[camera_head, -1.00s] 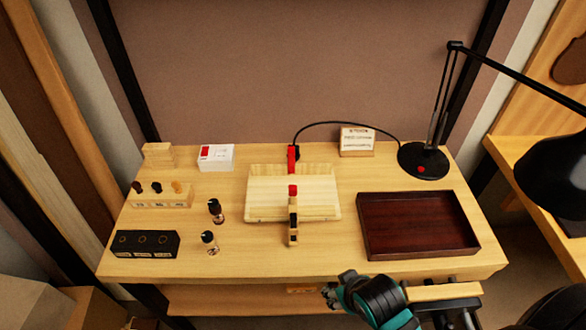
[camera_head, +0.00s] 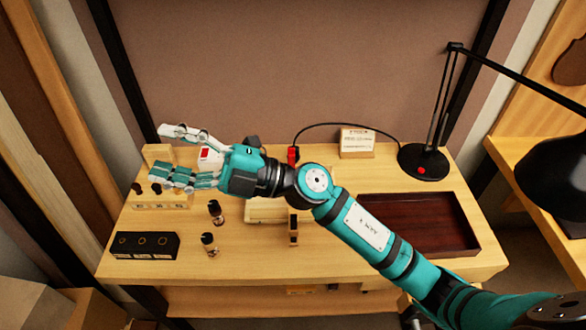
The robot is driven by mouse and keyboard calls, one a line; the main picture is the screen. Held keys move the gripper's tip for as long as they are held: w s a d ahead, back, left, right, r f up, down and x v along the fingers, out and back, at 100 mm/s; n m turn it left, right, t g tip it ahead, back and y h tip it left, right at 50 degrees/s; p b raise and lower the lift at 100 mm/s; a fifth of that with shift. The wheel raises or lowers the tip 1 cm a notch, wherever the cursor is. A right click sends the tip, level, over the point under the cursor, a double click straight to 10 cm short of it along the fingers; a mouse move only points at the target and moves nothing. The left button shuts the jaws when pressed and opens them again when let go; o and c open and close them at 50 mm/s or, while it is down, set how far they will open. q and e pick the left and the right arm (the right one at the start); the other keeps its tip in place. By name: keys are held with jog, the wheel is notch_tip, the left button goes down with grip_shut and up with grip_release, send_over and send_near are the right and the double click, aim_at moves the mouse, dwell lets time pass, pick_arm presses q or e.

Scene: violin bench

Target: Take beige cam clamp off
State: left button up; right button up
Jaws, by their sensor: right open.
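The beige cam clamp (camera_head: 293,238) stands at the front edge of the pale wooden board (camera_head: 266,215) on the bench. Only its lower part shows; my right arm hides its top. A red clamp (camera_head: 292,154) shows at the board's back edge, just above my arm. My right gripper (camera_head: 164,154) is open and empty. It is far to the left of the beige clamp, over the back left of the bench, with its fingers pointing left. My left gripper is not in view.
Two small bottles (camera_head: 209,244) and a black block with holes (camera_head: 145,245) stand at the left. A dark red tray (camera_head: 463,235) lies at the right, partly behind my arm. A black lamp (camera_head: 423,161) and a small sign (camera_head: 357,142) are at the back.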

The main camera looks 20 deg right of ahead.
notch_tip(320, 180, down, 4)
jog(key=s+a+n+g+h, duration=0.2)
jog(key=a+n+g+h, duration=0.1)
jog(key=n+g, duration=0.25)
jog(key=m+h, duration=0.2)
jog(key=h, duration=1.7)
send_near(293, 217)
jog(key=w+d+r, duration=0.1)
jog(key=w+r, duration=0.1)
jog(key=w, duration=0.2)
jog(key=shift+g, duration=0.35)
notch_tip(293, 217, down, 17)
jog(key=p, duration=0.3)
jog(key=shift+s+d+p, duration=0.15)
jog(key=shift+s+p, duration=0.05)
jog(key=shift+p, duration=0.15)
grip_shut()
